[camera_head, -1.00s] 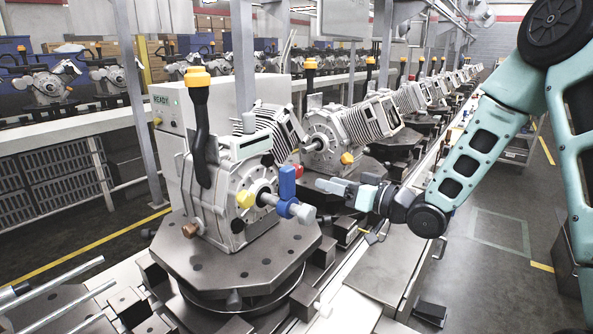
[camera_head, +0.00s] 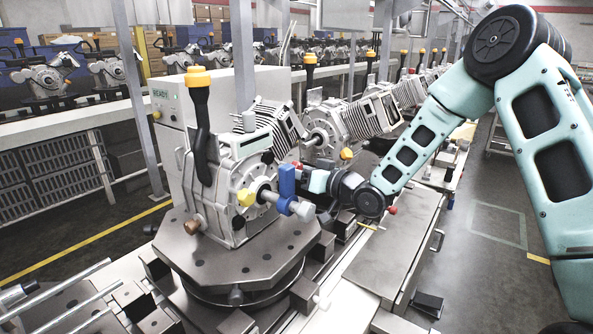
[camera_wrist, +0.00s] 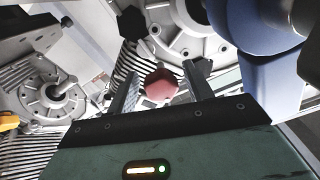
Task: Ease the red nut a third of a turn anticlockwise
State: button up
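The red nut (camera_wrist: 159,85) shows in the wrist view, in front of the engine housing (camera_wrist: 172,30). In the head view only a small red patch of the nut (camera_head: 297,166) shows beside the blue lever. My gripper (camera_wrist: 160,70) is open, with one finger on each side of the nut. Gaps show between the nut and both fingers, so it is not gripped. How deep the nut sits between the fingers is hard to tell. In the head view my fingers are largely hidden behind the blue lever (camera_head: 287,182).
The blue lever stands close to my gripper and looms large in the wrist view (camera_wrist: 258,30). The housing sits on a grey plate (camera_head: 205,262). A second engine (camera_head: 325,128) stands behind.

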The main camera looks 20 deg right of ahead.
jog(key=c, duration=0.8)
jog(key=shift+f+b, duration=0.1)
jog(key=shift+b, duration=0.35)
